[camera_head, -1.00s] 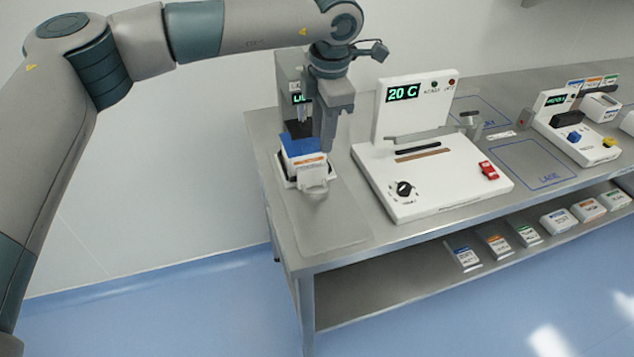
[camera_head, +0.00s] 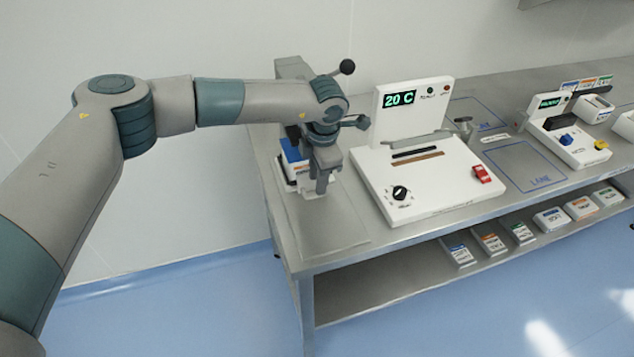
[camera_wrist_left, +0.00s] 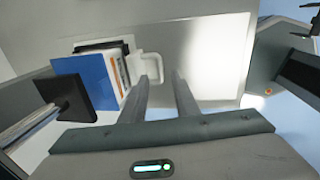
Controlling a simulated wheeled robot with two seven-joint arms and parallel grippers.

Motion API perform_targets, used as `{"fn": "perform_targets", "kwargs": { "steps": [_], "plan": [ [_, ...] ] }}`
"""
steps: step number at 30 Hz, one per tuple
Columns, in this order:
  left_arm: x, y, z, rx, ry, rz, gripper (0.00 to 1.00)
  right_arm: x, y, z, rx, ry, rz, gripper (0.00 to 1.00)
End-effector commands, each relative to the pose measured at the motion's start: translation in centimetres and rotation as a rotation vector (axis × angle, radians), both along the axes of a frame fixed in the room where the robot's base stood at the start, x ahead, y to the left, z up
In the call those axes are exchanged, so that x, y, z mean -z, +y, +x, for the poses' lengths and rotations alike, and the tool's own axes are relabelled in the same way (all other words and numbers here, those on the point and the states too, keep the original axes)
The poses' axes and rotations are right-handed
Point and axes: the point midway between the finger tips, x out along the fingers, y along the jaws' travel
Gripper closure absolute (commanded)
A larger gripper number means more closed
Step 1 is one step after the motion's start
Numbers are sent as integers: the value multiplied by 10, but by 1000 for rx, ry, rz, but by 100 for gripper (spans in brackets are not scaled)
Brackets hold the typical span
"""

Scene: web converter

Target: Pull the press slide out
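The press (camera_head: 294,68) is a grey upright at the left end of the steel table, partly hidden behind my left arm. Its white slide (camera_wrist_left: 152,56) has a pale handle loop at the front. A stack with a blue face (camera_head: 291,151) sits on the slide; it also shows in the left wrist view (camera_wrist_left: 84,80). My left gripper (camera_head: 322,188) points down at the slide's front. In the left wrist view its two fingers (camera_wrist_left: 162,80) are apart, with one overlapping the handle's edge. Whether they touch it I cannot tell. My right gripper is out of view.
A ball-ended lever (camera_head: 347,66) rises beside my left wrist. A white sealer-like device (camera_head: 430,185) showing 20 C stands just right of the press. The table front (camera_head: 325,235) before the slide is bare. Several small boxes (camera_head: 490,242) lie on the lower shelf.

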Motion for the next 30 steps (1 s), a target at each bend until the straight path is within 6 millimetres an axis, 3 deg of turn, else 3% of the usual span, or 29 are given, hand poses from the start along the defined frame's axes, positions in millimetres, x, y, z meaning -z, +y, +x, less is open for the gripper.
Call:
{"fn": "perform_targets", "kwargs": {
  "steps": [9, 22, 26, 30],
  "plan": [
    [37, 2, 6, 0, 0, 0, 72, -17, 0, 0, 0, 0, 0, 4],
    [45, 3, 7, 0, -1, 0, 72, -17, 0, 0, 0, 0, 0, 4],
    [45, 3, 7, 0, -1, 0, 100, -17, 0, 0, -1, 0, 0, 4],
    [44, 3, 7, 0, -1, 0, 100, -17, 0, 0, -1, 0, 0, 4]
  ]
}}
